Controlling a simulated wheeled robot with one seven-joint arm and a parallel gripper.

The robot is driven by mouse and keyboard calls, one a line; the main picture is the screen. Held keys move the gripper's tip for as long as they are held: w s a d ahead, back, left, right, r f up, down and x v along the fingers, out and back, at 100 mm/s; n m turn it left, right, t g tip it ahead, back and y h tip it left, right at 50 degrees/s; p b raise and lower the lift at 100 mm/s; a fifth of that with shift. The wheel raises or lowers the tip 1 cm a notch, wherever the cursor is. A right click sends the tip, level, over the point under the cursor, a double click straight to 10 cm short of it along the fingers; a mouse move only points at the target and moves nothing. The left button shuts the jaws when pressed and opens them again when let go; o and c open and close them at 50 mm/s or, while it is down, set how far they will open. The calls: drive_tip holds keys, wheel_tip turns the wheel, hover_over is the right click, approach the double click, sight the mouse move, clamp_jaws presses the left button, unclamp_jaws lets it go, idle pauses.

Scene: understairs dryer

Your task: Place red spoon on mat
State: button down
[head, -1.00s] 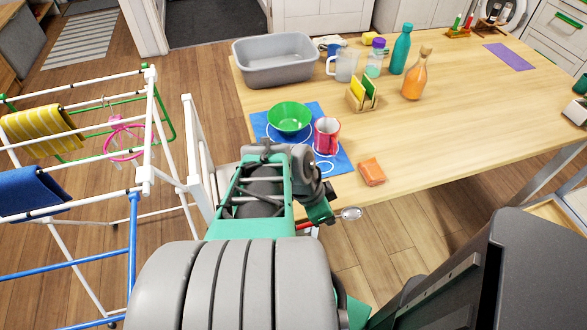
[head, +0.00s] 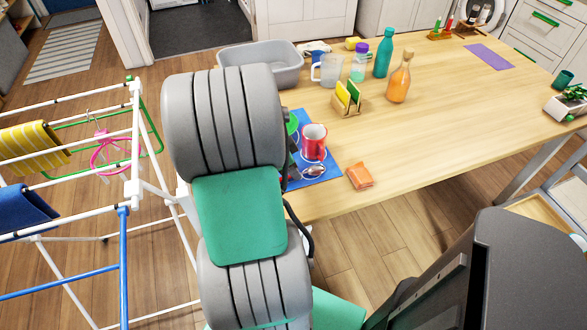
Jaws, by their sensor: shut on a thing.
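The red spoon (head: 314,170) shows its silvery bowl end over the front part of the blue mat (head: 326,177), below the red mug; a little red of its handle shows near my gripper. My gripper (head: 293,174) is mostly hidden behind my arm. Only a dark edge of it shows at the mat's front left, where it is shut on the spoon's handle. I cannot tell whether the spoon touches the mat. The red mug (head: 313,142) stands on the mat. A green bowl (head: 292,124) is mostly hidden by my arm.
An orange folded cloth (head: 360,176) lies right of the mat. A sponge holder (head: 347,99), a clear jug (head: 327,70), bottles (head: 399,80) and a grey basin (head: 283,68) stand behind. A drying rack (head: 130,150) is at left. The table's right half is largely clear.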

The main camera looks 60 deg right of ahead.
drive_tip(key=shift+f, duration=0.15)
drive_tip(key=c, duration=1.5)
unclamp_jaws()
drive_tip(key=shift+c, duration=0.2)
